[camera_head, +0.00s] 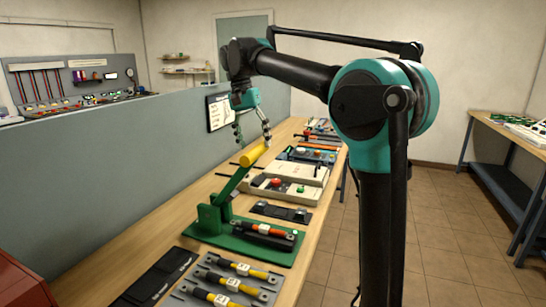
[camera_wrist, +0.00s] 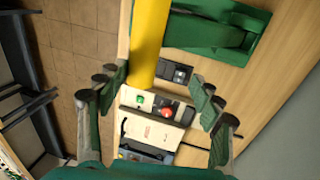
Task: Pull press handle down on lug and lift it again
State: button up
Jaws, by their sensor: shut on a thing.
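The green press (camera_head: 210,217) stands on a green base plate on the bench. Its lever slants up to the right and ends in a yellow press handle (camera_head: 254,155). The handle is raised. A black cable with a red band and a lug end (camera_head: 268,230) lies on the base plate; the lug's exact seating under the press is too small to tell. My gripper (camera_head: 253,138) is at the top end of the yellow handle, its fingers on either side.
Yellow-ended cables (camera_head: 228,284) lie on a grey tray at the bench's front. A cream box with a red button (camera_head: 280,185) and other tools stand behind the press. A grey partition (camera_head: 110,150) runs along the left.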

jog(key=o, duration=0.8)
jog(key=w+a, duration=0.1)
jog(key=a, duration=0.2)
jog(key=w+a+r, duration=0.1)
jog(key=a, duration=0.3)
jog(key=w+a+r, duration=0.1)
jog(key=w+a, duration=0.1)
jog(key=a, duration=0.1)
jog(key=shift+w+a+r, duration=0.1)
jog(key=shift+a, duration=0.25)
jog(key=shift+w+a, duration=0.15)
jog(key=shift+a, duration=0.15)
jog(key=c, duration=0.3)
jog(key=shift+w+a, duration=0.15)
jog(key=shift+a, duration=0.25)
grip_shut()
jog(key=a, duration=0.1)
jog(key=w+a, duration=0.1)
jog(key=a, duration=0.1)
jog(key=w+a, duration=0.1)
jog(key=shift+a, duration=0.35)
jog(key=shift+a+f, duration=0.15)
jog(key=shift+f, duration=0.05)
jog(key=shift+o, duration=0.8)
grip_release()
jog(key=shift+o, duration=0.7)
jog(key=shift+w+a+f, duration=0.15)
jog(key=shift+a, duration=0.05)
